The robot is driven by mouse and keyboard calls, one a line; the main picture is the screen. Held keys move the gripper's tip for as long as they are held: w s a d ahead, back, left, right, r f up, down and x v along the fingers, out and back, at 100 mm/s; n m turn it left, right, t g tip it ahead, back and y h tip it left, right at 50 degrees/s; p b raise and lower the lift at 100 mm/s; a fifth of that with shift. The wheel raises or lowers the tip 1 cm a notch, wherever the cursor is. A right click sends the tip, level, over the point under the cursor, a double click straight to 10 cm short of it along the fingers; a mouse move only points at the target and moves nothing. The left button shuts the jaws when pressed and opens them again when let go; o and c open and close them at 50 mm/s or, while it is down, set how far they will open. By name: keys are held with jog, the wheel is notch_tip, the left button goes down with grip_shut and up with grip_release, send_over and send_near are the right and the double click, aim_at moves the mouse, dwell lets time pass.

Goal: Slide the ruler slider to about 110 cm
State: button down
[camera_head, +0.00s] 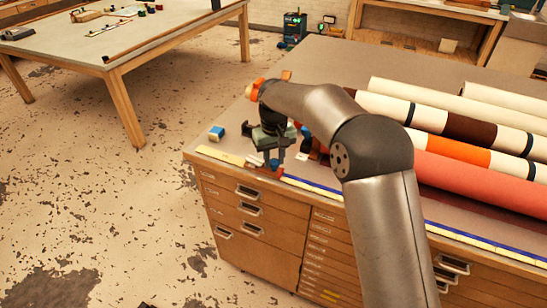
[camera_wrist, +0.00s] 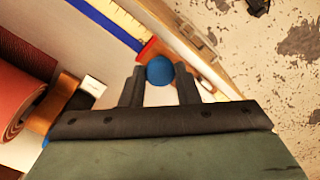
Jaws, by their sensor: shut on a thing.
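The ruler (camera_head: 330,191), pale with a blue stripe, lies along the front edge of the drawer cabinet's top. It also shows at the top of the wrist view (camera_wrist: 120,16). The slider has a round blue knob (camera_wrist: 160,70) and a red edge (camera_wrist: 148,47) beside the ruler's blue stripe. My gripper (camera_head: 268,162) is low over the cabinet's front left part, at the ruler. In the wrist view my gripper (camera_wrist: 160,76) has its two fingers on either side of the blue knob, shut on it. The scale numbers are too small to read.
Several rolls (camera_head: 470,185) lie to the right, behind the ruler. A small blue-and-white block (camera_head: 216,133) stands on the cabinet top at left. Orange and dark items (camera_head: 312,146) sit close right of my gripper. Another table (camera_head: 120,45) stands at upper left.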

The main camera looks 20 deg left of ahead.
jog(key=shift+r, duration=0.1)
jog(key=c, duration=1.1)
grip_release()
jog(key=shift+r, duration=0.1)
notch_tip(320, 180, up, 17)
